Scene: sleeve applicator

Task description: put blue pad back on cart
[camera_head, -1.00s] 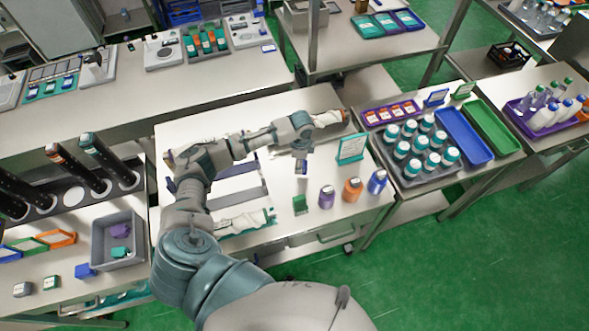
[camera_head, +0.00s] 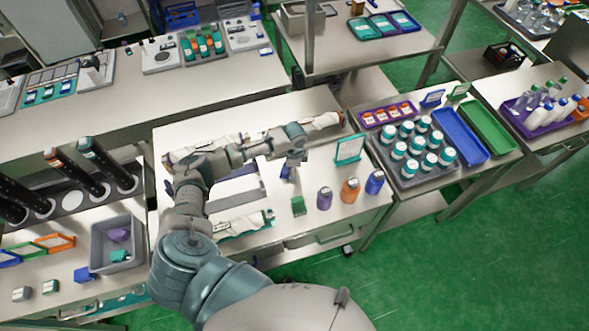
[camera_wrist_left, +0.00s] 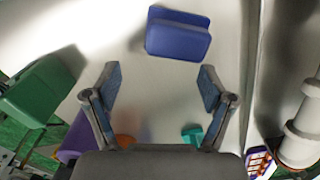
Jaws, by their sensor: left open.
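A blue pad (camera_wrist_left: 178,33), a small block with a stepped shape, lies on the pale cart top in the left wrist view. It is ahead of my left gripper (camera_wrist_left: 160,88), beyond the fingertips and apart from them. The fingers are wide open with nothing between them. In the head view my left gripper (camera_head: 293,162) hangs over the middle of the white cart (camera_head: 345,106), and the pad is hard to tell from the fingers there. A second blue block (camera_head: 84,273) lies on the left table. My right gripper is not in view.
A grey bin (camera_head: 103,262) is on the left table.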

